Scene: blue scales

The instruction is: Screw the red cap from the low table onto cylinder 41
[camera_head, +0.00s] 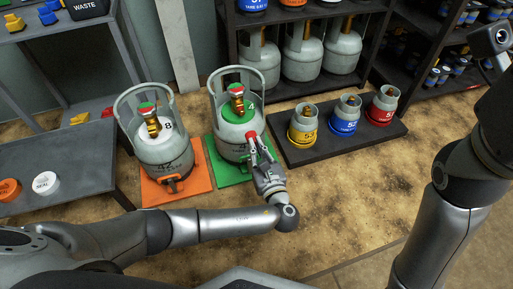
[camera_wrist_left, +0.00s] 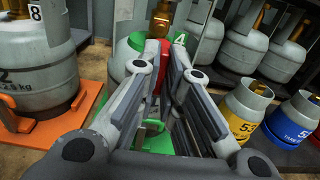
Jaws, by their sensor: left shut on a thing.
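The cylinder with a green collar (camera_head: 232,151) stands upright on a green mat (camera_head: 226,174). My left gripper (camera_head: 255,143) is at the front right of this cylinder, shut on the red cap (camera_head: 251,134). The cap is beside the cylinder's upper body, below the valve; I cannot tell whether it touches. In the left wrist view, the fingers (camera_wrist_left: 163,55) hide most of the cap. The low table (camera_head: 75,160) is at the left. My right gripper is out of view.
An orange cap (camera_head: 9,189) and a white cap (camera_head: 45,182) lie on the low table. Small yellow, blue and red cylinders stand on a dark platform (camera_head: 290,155) at right. The front floor is clear.

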